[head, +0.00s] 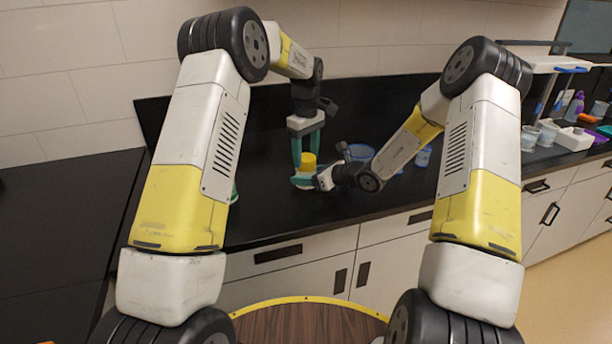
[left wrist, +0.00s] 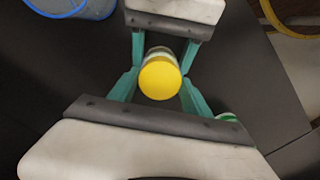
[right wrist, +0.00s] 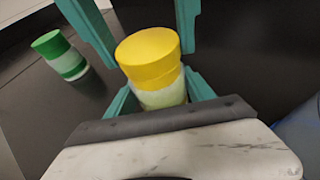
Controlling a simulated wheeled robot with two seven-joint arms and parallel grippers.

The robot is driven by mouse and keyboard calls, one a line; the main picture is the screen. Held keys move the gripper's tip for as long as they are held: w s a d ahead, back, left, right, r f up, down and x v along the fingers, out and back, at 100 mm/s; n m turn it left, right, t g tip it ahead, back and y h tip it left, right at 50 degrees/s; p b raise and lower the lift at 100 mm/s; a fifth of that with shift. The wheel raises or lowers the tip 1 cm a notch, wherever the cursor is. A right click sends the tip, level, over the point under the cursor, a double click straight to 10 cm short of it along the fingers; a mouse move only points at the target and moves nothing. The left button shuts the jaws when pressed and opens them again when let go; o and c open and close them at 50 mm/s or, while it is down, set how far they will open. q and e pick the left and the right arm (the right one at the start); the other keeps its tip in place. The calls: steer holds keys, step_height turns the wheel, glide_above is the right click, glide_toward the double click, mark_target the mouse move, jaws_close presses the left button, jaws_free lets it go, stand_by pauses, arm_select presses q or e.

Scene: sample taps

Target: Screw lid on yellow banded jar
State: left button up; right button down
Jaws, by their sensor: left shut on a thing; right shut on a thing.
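The yellow banded jar (right wrist: 160,95) stands upright with a pale, cloudy body. A yellow lid (right wrist: 148,45) sits on its top; a seam shows below the lid, and I cannot tell how tight it is. In the left wrist view the lid (left wrist: 160,80) is seen from above. My left gripper (head: 306,165) points down from above, its fingers shut on the sides of the lid. My right gripper (right wrist: 160,100) comes in low from the side and is shut on the jar's body. In the head view the fingers partly hide the jar.
A green-lidded jar (right wrist: 60,54) stands on the black counter (head: 270,215) close by. A blue-rimmed container (left wrist: 72,5) stands behind my right wrist. A blue cup (head: 423,156) stands farther right. Beakers, bottles and a white device (head: 575,140) fill the far right. The counter's left part is clear.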

arm_select(q)
steer(key=m, duration=2.6)
steer(key=shift+f, duration=0.1)
steer(key=o, duration=1.6)
step_height(320, 180, up, 12)
steer(key=shift+r, duration=0.1)
